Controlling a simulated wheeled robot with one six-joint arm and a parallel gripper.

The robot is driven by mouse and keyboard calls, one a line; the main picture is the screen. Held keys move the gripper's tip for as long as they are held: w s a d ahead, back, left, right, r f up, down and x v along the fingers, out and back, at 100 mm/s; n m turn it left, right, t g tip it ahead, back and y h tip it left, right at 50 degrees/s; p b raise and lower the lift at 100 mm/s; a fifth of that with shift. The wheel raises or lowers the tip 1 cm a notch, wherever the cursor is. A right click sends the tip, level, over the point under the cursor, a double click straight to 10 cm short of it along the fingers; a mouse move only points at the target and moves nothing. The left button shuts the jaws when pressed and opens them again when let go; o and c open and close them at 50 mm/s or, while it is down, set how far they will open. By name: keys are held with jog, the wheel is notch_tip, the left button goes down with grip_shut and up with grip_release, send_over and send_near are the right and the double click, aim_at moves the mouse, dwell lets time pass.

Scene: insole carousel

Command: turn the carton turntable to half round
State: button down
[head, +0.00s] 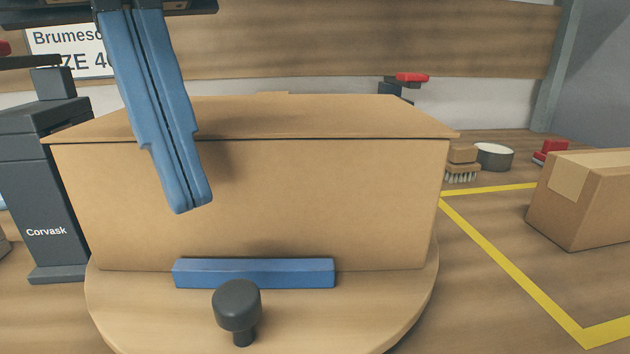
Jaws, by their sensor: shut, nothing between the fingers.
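The carton turntable (405,295) is a round wooden disc at the bottom centre of the head view, cut off by the lower edge. A black knob (237,306) stands on it near the front. A blue bar (254,273) lies behind the knob, along the foot of the carton. A large closed brown carton (330,190) sits on the disc with its long side facing me. My blue gripper (193,208) hangs down in front of the carton's upper left part, its fingers together and empty. Its tips are above the blue bar and the knob, apart from both.
A dark grey machine marked Corvask (45,190) stands close on the left. On the right, yellow tape (520,260) marks the bench, with a smaller carton (585,200) on it. A brush (462,165), a round tin (494,157) and a red-topped item (549,151) lie behind.

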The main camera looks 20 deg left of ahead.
jog(key=s+a+r+m+t+y+p, duration=0.1)
jog(key=s+a+r+m+t+p, duration=0.15)
jog(key=m+p, duration=0.95)
jog(key=s+a+r+m+t+y+p, duration=0.15)
jog(key=s+m+p, duration=0.25)
jog(key=m+p, duration=0.8)
jog(key=shift+g+h, duration=0.45)
jog(key=shift+g, duration=0.05)
jog(key=x, duration=0.3)
jog(key=p+x, duration=0.1)
jog(key=x, duration=0.6)
jog(key=shift+w+a+f, duration=0.1)
jog(key=shift+a+f, duration=0.25)
jog(key=shift+f, duration=0.15)
jog(key=shift+w+d+p, duration=0.25)
jog(key=shift+w+d, duration=0.05)
jog(key=shift+d, duration=0.2)
jog(key=shift+w+d+p, duration=0.25)
jog(key=shift+w+d, duration=0.05)
jog(key=shift+d, duration=0.2)
jog(key=shift+w+d+f, duration=0.15)
jog(key=shift+w+d, duration=0.25)
jog(key=shift+d, duration=0.3)
